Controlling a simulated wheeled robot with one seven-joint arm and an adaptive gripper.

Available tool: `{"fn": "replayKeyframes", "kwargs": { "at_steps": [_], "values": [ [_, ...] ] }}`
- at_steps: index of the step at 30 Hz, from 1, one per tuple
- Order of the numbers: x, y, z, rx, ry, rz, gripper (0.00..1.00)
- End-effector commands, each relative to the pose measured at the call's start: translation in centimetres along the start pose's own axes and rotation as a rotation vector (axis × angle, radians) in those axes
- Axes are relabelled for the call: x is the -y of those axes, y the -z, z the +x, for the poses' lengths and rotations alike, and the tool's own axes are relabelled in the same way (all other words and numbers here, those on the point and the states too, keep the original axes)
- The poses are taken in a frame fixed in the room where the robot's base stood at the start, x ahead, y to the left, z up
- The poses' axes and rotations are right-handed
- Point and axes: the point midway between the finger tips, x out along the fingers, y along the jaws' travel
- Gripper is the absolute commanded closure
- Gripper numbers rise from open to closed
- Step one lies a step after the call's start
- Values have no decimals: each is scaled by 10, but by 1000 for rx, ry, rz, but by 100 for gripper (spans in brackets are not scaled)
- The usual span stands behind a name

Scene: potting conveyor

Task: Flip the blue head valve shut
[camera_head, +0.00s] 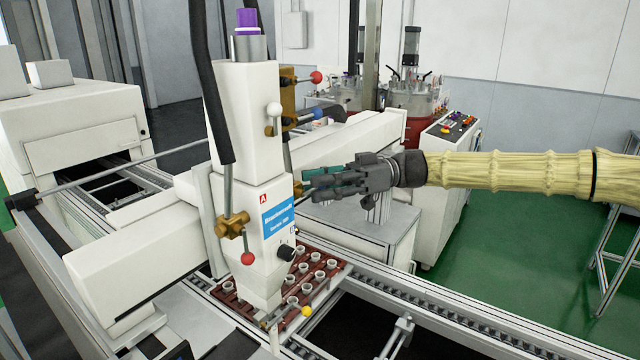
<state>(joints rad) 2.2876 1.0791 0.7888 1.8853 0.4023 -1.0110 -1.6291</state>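The white dosing head (257,150) stands over the conveyor, with a blue label on its front. A brass valve block (288,105) sits on its right side.
A red-knobbed lever (316,77) sits above the blue handle, and a white-knobbed one (274,109) to its left. Another red knob (247,258) hangs low on the front. A brown tray (325,262) with several small cups lies on the conveyor below. A white beam (370,135) runs behind my gripper.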

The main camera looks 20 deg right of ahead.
Motion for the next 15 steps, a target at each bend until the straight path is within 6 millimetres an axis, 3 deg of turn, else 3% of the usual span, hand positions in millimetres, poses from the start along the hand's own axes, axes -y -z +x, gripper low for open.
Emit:
{"fn": "replayKeyframes", "kwargs": {
  "at_steps": [1,4,15],
  "values": [
    [-1,0,0,0,-2,0,80],
    [-1,0,-1,0,-3,0,97],
    [-2,-2,-1,-7,-4,4,97]
  ]
}}
